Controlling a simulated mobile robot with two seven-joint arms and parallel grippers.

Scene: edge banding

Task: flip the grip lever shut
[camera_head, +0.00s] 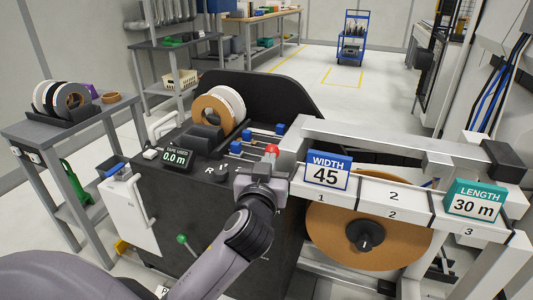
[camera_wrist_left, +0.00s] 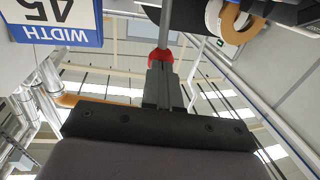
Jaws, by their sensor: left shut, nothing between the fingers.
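The grip lever shows as a red ball knob (camera_head: 271,150) at the middle of the black machine's right side in the head view. In the left wrist view the red knob (camera_wrist_left: 160,57) sits on a grey rod, just beyond my fingertips. My left gripper (camera_head: 268,166) is shut and empty, right at the knob. Its closed fingers also show in the left wrist view (camera_wrist_left: 161,72). They overlap the knob's edge there; I cannot tell whether they touch it. The gripper hides the area below the knob. My right gripper is not in view.
A blue WIDTH 45 sign (camera_head: 327,171) stands close to the right of my gripper, on a white beam. A teal LENGTH 30 m sign (camera_head: 476,202) is farther right. A tape display (camera_head: 177,158) and tape rolls (camera_head: 220,108) lie left of and behind the gripper.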

